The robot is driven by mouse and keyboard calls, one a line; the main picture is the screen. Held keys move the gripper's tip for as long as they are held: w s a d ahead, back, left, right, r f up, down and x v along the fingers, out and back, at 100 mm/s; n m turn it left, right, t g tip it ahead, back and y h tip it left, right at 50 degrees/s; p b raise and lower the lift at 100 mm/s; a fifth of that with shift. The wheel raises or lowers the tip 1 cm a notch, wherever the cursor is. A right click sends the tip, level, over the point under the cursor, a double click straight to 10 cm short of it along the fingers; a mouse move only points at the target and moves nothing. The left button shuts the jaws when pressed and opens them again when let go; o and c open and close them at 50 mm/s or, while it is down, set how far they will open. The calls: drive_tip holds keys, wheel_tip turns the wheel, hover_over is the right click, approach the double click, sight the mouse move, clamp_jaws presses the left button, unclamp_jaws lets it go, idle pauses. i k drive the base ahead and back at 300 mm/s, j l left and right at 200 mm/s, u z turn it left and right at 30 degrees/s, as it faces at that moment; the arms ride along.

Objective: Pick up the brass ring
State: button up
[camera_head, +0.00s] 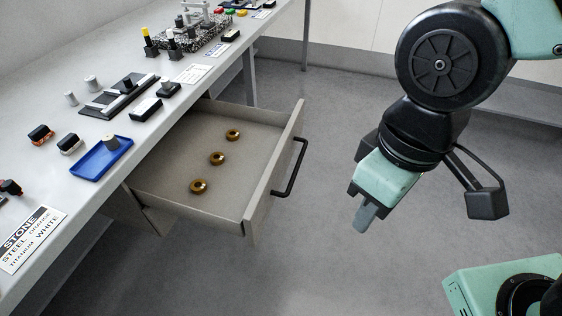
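Three brass rings lie in a row on the floor of an open drawer (165,172). One ring is nearest (199,187), one is in the middle (217,158), and one is farthest back (233,134). They lie flat and apart from each other. My gripper (364,218) hangs in the air to the right of the drawer, beyond its black handle (291,168). It points down and touches nothing. Its fingers overlap from this side, so their opening does not show.
The drawer's front panel (275,172) stands between my gripper and the rings. The workbench (75,200) above the drawer holds a blue tray (88,168), small blocks, pegs and a lettered card (30,240).

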sight(217, 155)
drive_tip(key=i+j+u, duration=0.4)
drive_tip(key=i, duration=0.15)
drive_tip(key=i+u, duration=0.35)
drive_tip(key=i, duration=0.15)
drive_tip(key=k, duration=0.85)
